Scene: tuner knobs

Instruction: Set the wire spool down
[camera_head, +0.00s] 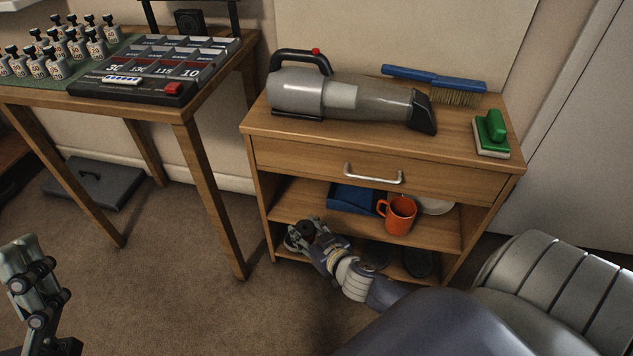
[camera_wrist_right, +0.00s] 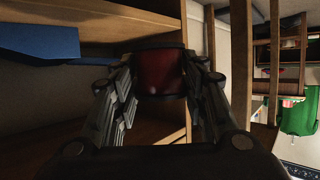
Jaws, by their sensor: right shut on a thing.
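The wire spool (camera_wrist_right: 160,72) shows in the right wrist view as a dark red cylinder between the two fingers. My right gripper (camera_wrist_right: 160,82) is shut on it, with one finger on each side. In the head view my right gripper (camera_head: 308,233) is at the front left of the wooden cabinet, near the lower shelves. The spool is hard to make out there, among the dark fingers. My left gripper (camera_head: 32,278) is at the lower left, well away from the cabinet; its fingertips are not clear.
The cabinet (camera_head: 480,155) holds a blue tray (camera_head: 352,198), an orange mug (camera_head: 398,213) and a pale plate (camera_head: 436,206) on its middle shelf. A handheld vacuum (camera_head: 345,98), blue brush (camera_head: 435,78) and green-handled block (camera_head: 492,135) are on top. A wooden table (camera_head: 190,110) stands left.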

